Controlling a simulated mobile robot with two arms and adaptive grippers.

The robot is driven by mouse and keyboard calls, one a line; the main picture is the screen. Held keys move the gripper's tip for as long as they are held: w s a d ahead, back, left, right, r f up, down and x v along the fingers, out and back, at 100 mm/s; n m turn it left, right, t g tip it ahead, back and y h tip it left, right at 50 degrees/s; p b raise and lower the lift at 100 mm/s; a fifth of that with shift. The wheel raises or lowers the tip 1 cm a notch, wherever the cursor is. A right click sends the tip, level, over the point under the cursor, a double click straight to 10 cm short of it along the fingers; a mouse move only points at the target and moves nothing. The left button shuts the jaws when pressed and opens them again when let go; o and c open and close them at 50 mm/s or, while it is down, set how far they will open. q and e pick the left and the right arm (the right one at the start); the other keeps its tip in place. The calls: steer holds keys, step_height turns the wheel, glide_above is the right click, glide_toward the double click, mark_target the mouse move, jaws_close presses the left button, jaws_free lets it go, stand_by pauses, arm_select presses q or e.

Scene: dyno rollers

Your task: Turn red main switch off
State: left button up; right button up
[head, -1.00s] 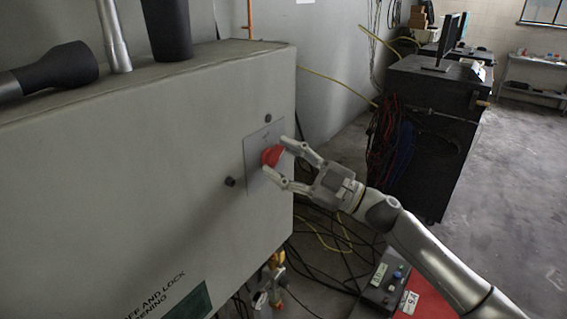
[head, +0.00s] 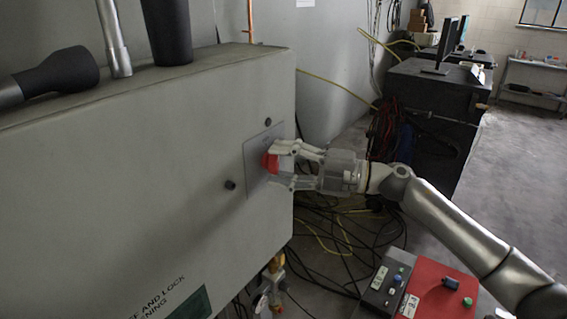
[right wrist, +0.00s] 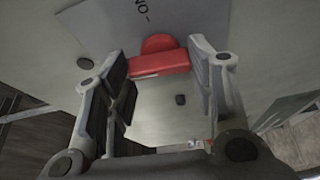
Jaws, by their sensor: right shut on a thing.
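The red main switch (head: 269,162) is a red rotary knob on a light metal plate (head: 252,185) on the side of the large grey cabinet (head: 130,185). My right gripper (head: 279,166) is at the switch, its fingers around the knob from the right, covering part of it. In the right wrist view the red handle (right wrist: 160,63) lies between the two fingertips (right wrist: 158,66), and the plate lettering "NO" shows above it. The gripper is shut on the handle. My left gripper is not in view.
A red control box (head: 436,290) with buttons sits low at the right, below my right arm. Cables lie on the floor. A black cabinet (head: 430,110) with a monitor stands behind.

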steer(key=shift+n, duration=0.6)
steer(key=o, duration=1)
steer(key=shift+o, duration=0.2)
steer(key=shift+d, duration=0.1)
steer(key=v, duration=1.1)
steer(key=shift+d+r, duration=0.15)
steer(key=shift+d, duration=0.25)
steer(key=shift+s, duration=0.1)
